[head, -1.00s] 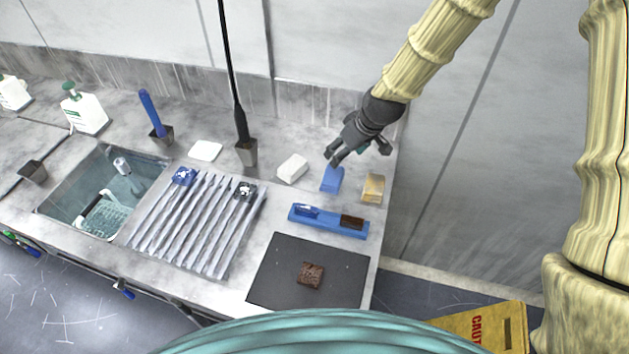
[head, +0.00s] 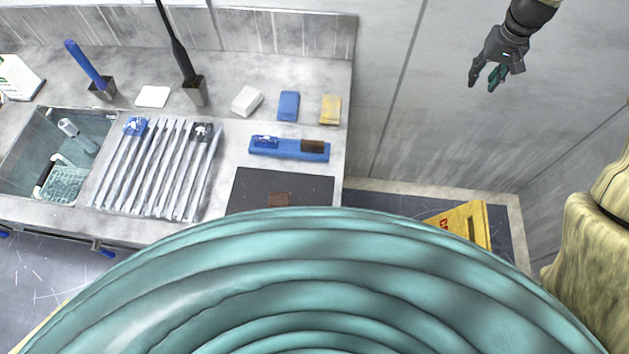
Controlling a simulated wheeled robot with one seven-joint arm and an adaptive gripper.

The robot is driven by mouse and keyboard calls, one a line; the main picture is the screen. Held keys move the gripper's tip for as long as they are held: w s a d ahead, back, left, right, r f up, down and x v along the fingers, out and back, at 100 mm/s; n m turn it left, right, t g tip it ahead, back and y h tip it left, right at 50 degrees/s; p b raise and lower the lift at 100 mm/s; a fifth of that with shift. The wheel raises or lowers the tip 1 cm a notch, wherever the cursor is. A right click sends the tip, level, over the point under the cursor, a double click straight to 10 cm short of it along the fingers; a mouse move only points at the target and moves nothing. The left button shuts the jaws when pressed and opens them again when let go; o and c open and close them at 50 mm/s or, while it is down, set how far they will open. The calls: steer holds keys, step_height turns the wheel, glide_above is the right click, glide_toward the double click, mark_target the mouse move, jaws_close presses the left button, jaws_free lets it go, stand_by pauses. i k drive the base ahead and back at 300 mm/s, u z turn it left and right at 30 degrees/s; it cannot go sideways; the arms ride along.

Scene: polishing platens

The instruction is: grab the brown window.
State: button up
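Nothing in view is plainly a window. My gripper (head: 483,82) is raised at the upper right, in front of the grey wall, well to the right of the counter and both brown pieces. Its fingers look apart, with nothing between them.
Behind the holder are a white block (head: 246,101), a blue block (head: 288,106) and a yellow block (head: 330,110). A ribbed rack (head: 152,175) and a sink (head: 30,160) lie left. A yellow caution sign (head: 462,224) stands right of the counter.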

mark_target(276, 199)
steer(key=z, duration=1.7)
steer(key=k, duration=1.85)
steer(key=u, duration=1.95)
